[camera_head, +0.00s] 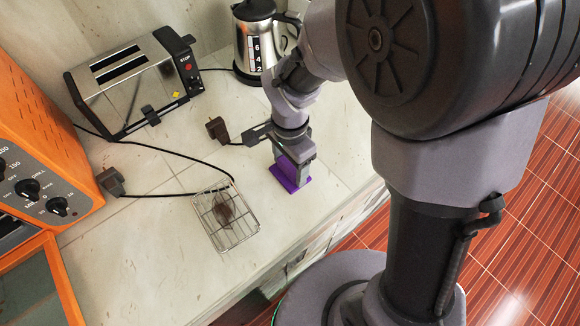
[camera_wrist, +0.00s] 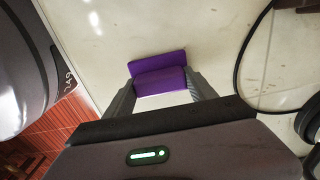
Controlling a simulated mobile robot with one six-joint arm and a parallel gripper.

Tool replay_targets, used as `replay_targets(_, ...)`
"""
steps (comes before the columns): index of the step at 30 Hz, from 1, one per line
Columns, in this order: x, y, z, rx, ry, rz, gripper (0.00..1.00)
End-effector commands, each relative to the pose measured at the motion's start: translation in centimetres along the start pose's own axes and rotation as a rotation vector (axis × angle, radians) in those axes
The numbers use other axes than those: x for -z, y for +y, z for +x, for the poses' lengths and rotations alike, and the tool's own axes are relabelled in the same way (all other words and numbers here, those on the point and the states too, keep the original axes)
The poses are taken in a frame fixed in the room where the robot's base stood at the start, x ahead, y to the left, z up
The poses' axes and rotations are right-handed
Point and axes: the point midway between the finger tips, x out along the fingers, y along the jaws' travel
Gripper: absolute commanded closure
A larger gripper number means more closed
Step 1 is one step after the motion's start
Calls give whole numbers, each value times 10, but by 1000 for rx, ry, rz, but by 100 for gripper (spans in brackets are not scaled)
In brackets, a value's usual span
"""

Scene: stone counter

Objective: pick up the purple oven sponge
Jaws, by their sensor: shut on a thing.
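The purple oven sponge (camera_head: 290,175) is at the counter's right side, near its front edge, in the head view. My gripper (camera_head: 291,160) is above it with its fingers pointing down. In the wrist view the sponge (camera_wrist: 158,76) lies between the two fingertips of my gripper (camera_wrist: 160,88), one finger at each side. The gripper is shut on the sponge. Whether the sponge touches the counter or is slightly above it, I cannot tell.
A wire rack (camera_head: 226,216) with a brown item stands left of the sponge. A toaster (camera_head: 135,82), a kettle (camera_head: 256,42) and an orange oven (camera_head: 40,150) stand farther back and left. Black cords and plugs (camera_head: 217,129) lie nearby. The counter's front is clear.

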Motion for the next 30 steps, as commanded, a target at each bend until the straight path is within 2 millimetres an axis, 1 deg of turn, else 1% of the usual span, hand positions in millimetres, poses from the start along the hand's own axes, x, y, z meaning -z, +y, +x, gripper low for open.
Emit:
replay_targets(5, 0, 0, -13, 2, 1, 0, 75)
replay_targets(11, -1, 1, -41, 1, 0, 0, 75)
replay_targets(13, -8, 14, -39, -1, 0, -1, 75)
replay_targets(17, -23, 40, -42, 0, 0, -3, 75)
replay_targets(23, -55, 97, -49, 0, 0, -5, 75)
replay_targets(24, -57, 99, -38, 10, 2, -2, 75)
replay_targets(25, -60, 104, -36, 11, 2, -3, 75)
replay_targets(28, -67, 118, -37, 9, 2, -2, 75)
replay_targets(30, -72, 126, -41, 7, 1, -3, 75)
